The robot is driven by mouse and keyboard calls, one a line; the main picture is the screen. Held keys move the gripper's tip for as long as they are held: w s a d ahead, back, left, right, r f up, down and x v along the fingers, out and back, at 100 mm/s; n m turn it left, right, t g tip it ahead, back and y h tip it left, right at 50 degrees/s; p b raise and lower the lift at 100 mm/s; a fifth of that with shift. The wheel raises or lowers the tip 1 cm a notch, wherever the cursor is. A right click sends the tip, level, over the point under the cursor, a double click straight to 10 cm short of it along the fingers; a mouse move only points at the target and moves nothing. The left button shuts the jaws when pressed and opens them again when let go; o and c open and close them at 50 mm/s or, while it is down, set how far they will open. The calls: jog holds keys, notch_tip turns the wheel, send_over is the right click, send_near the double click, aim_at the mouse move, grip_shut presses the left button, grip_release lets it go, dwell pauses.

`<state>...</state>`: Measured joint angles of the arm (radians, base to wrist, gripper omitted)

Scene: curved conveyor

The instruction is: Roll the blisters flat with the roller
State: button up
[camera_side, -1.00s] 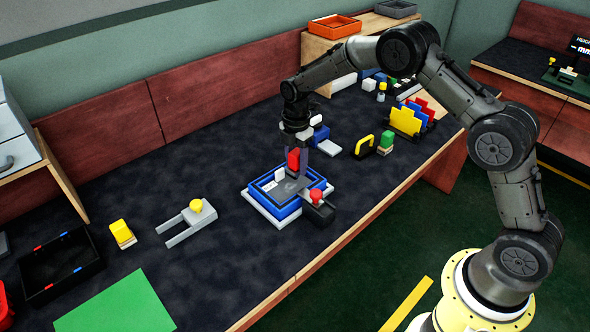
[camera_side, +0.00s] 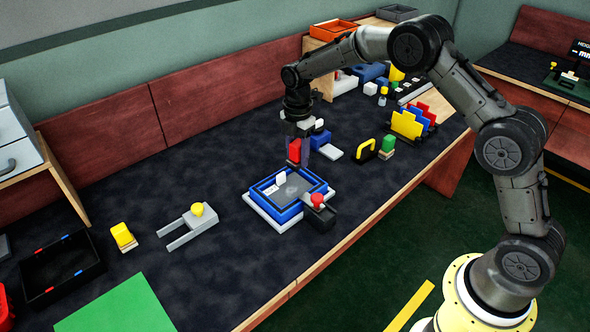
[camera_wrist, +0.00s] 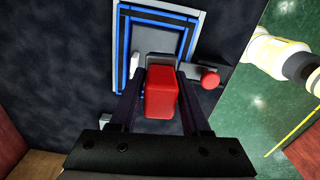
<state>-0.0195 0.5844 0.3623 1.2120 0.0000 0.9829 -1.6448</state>
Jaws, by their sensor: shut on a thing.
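My gripper (camera_side: 299,160) is shut on a red block-shaped handle (camera_wrist: 161,94), which I take to be the roller's; its red side also shows in the side view (camera_side: 294,151). A small grey part shows just past the handle in the wrist view, but the rolling part is not clear. The gripper is at the back edge of a blue-rimmed tray (camera_side: 262,205) on a white base, apparently above it. A dark grey flat surface (camera_side: 293,188) and a small white upright piece (camera_side: 281,179) are inside the tray. I cannot make out separate blisters.
A black block with a red knob (camera_side: 317,200) adjoins the tray's front right. A grey fork-shaped piece with a yellow knob (camera_side: 197,210) lies left. A black open tray (camera_side: 60,268) and green mat (camera_side: 118,306) are farther left. Coloured upright panels (camera_side: 407,124) stand right.

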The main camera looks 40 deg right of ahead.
jog(key=shift+a, duration=0.15)
jog(key=shift+f, duration=3.75)
jog(key=shift+a+f, duration=0.2)
jog(key=shift+f, duration=0.15)
jog(key=shift+a, duration=1.85)
grip_shut()
jog(key=d, duration=0.4)
jog(key=shift+d, duration=0.15)
jog(key=shift+r, duration=4.1)
